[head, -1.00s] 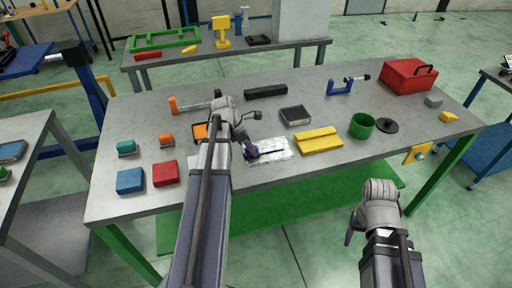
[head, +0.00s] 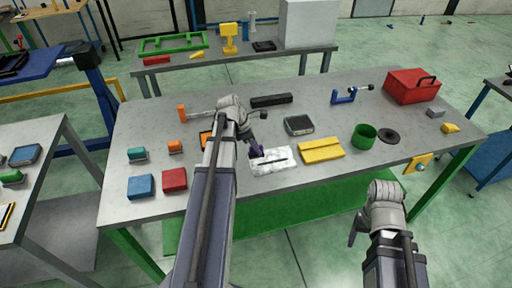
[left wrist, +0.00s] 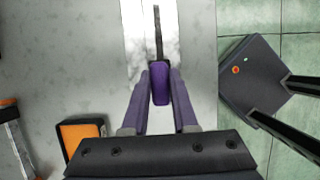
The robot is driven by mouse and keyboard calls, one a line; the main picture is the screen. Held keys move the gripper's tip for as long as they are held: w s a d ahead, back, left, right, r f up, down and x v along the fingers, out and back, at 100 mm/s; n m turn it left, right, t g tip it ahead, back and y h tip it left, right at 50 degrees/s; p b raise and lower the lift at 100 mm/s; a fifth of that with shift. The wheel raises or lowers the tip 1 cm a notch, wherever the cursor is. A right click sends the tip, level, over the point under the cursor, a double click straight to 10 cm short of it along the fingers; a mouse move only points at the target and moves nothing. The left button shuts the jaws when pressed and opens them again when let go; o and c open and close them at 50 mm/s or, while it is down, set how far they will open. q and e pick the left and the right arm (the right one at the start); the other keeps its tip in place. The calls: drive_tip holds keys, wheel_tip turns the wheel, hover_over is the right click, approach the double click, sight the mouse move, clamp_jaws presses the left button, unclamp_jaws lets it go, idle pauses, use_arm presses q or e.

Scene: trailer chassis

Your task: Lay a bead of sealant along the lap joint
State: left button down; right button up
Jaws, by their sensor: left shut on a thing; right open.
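The lap joint is a pale, mottled metal sheet piece (head: 285,168) on the near middle of the workbench; in the left wrist view the pale sheet (left wrist: 135,45) runs up the picture. My left gripper (head: 257,150) is over its left end. In the left wrist view its purple fingers (left wrist: 160,98) are shut on a dark purple sealant tool (left wrist: 160,85) with a thin dark nozzle (left wrist: 157,25) pointing along the sheet. A dark line lies over the sheet in the head view; I cannot tell nozzle from bead. My right gripper (head: 368,240) is open and empty, off the bench's front edge.
A yellow block (head: 321,150) lies just right of the sheet, with a dark tray (head: 299,125) behind. An orange-faced box (left wrist: 82,132) is close left of my left gripper. A green cup (head: 364,136), black disc (head: 389,136) and red toolbox (head: 411,86) stand farther right.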

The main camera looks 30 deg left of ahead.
use_arm(q)
drive_tip(key=shift+r, duration=0.1)
wheel_tip(320, 180, up, 3)
drive_tip(key=p, duration=0.3)
idle(0.3)
